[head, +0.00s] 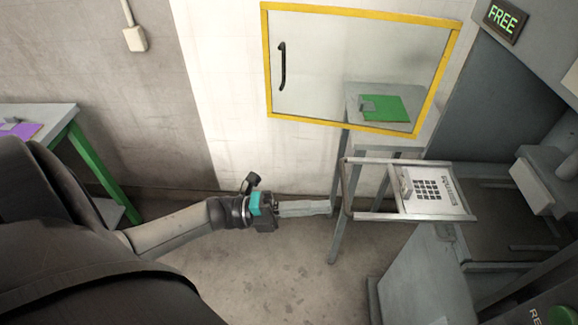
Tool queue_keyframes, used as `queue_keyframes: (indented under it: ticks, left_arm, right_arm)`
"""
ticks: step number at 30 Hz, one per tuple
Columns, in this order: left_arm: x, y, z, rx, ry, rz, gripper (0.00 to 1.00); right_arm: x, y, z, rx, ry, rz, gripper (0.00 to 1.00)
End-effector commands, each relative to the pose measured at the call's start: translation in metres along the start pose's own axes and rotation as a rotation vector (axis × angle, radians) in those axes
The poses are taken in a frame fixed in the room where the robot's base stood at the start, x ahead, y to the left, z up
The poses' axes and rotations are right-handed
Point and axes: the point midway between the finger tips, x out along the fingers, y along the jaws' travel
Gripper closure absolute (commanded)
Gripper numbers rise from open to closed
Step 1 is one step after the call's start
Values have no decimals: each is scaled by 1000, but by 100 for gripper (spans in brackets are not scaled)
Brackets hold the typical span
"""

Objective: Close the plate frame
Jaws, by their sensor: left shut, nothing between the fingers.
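The plate frame (378,216) is a grey metal frame with two rails and an end bar. It sticks out to the left from the machine at the right of the head view. A light plate (452,206) with a grid of dark holes sits in its right part. My left gripper (326,207) is shut and empty, its fingers pointing right at the frame's left end bar. The fingertips are very close to the bar; I cannot tell whether they touch. My right gripper is not in view.
A yellow-framed clear panel (350,65) with a black handle (282,66) stands above the frame. Behind it, a stand carries a green mat (388,107). A green-legged table (62,122) is at the left. A lit FREE sign (502,18) hangs upper right. The floor below my arm is clear.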

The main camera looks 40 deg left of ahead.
Motion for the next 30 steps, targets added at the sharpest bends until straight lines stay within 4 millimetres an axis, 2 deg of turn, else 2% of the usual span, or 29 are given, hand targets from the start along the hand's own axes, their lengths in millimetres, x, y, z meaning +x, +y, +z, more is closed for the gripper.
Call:
queue_keyframes:
  ticks: [3, 6, 19, 30]
  left_arm:
    - [14, -1, 0, 0, 1, -1, 100]
    - [19, 0, 0, -1, 0, 1, 100]
    - [25, 1, 0, -1, 0, -1, 100]
    - [97, 15, 0, -1, 0, -3, 100]
  right_arm:
    - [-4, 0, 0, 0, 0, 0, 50]
    - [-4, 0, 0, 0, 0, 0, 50]
    - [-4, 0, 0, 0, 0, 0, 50]
    - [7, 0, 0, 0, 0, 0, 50]
